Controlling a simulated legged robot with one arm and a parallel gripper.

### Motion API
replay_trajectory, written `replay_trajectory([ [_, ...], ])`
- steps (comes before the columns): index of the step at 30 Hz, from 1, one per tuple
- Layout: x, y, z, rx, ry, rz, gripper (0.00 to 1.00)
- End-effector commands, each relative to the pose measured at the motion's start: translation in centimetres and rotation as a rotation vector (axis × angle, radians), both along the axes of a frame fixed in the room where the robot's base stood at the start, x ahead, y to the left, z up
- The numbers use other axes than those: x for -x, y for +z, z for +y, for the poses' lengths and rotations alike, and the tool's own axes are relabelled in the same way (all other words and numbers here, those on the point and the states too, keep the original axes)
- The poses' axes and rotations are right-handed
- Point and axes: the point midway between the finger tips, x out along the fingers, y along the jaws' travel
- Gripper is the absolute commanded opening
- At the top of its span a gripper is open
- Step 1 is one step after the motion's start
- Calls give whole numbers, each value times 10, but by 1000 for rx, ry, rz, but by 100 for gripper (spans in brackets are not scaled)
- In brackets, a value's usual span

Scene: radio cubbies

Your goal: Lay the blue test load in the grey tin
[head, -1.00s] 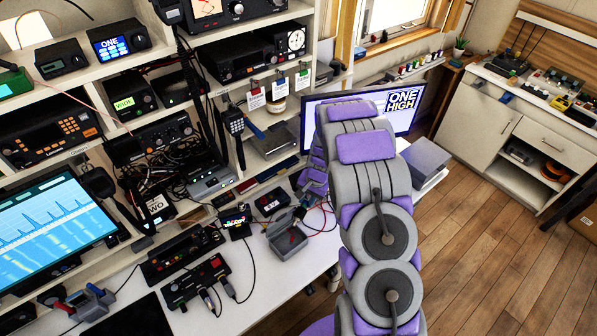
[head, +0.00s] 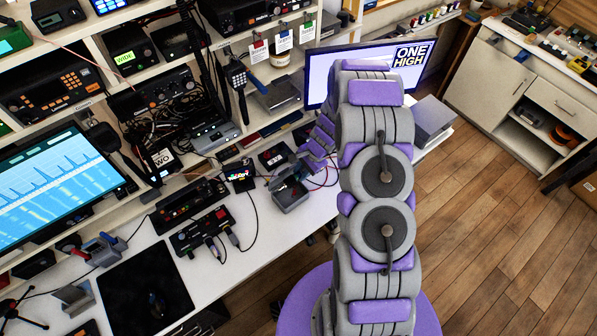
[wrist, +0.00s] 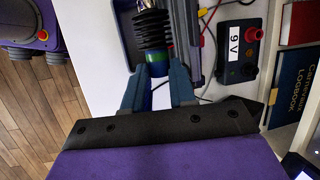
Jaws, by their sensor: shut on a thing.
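The grey tin (head: 291,198) stands open on the white bench, left of my arm in the head view. In the wrist view, part of the tin (wrist: 123,40) shows beyond my fingers. My gripper (wrist: 159,76) is shut on the blue test load (wrist: 157,69), which has a blue and green end and a black ribbed body pointing away from me. The ribbed part lies over the tin's opening in the wrist view; I cannot tell whether it touches the floor. In the head view my gripper (head: 284,172) is at the tin and mostly hides the load.
A monitor (head: 365,72) is behind my arm.

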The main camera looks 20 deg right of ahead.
Motion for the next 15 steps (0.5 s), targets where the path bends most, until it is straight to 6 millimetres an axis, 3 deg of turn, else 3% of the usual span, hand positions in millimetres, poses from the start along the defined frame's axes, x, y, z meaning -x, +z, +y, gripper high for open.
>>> replay_trajectory([
  [15,0,-41,9,9,1,-2,0],
])
